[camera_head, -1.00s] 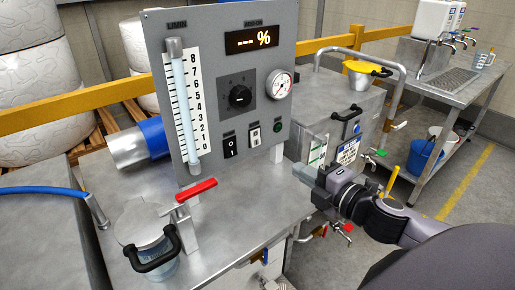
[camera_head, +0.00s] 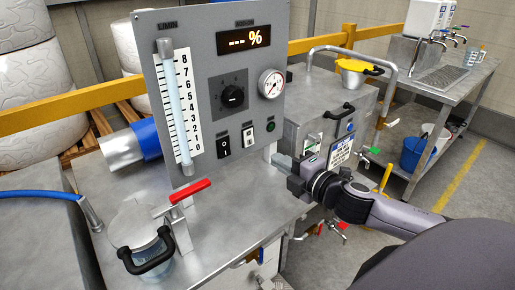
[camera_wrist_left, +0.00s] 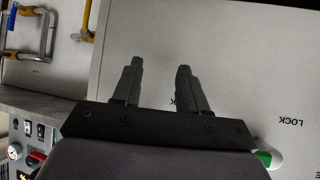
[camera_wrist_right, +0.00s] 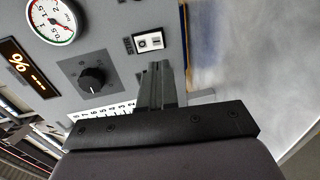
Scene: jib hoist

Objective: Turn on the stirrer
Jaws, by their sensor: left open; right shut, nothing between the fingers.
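The grey control panel (camera_head: 205,95) stands upright on the steel bench. It carries a black rocker switch (camera_head: 223,145), a white rocker switch (camera_head: 248,136), a green button or lamp (camera_head: 271,126) and a black knob (camera_head: 233,97). My right gripper (camera_head: 278,160) is shut and empty, near the panel's lower right edge, below and right of the white switch. In the right wrist view, the shut fingertips (camera_wrist_right: 160,66) are close to the white switch (camera_wrist_right: 149,41), with a gap showing. The black switch is not visible there. My left gripper (camera_wrist_left: 158,68) is open and empty before a pale surface marked LOCK.
The display (camera_head: 244,39) shows dashes and a percent sign. A red-handled lever (camera_head: 190,191) and a lidded glass vessel (camera_head: 145,245) stand in front of the panel. A steel box (camera_head: 335,105) with a black handle is behind my right gripper.

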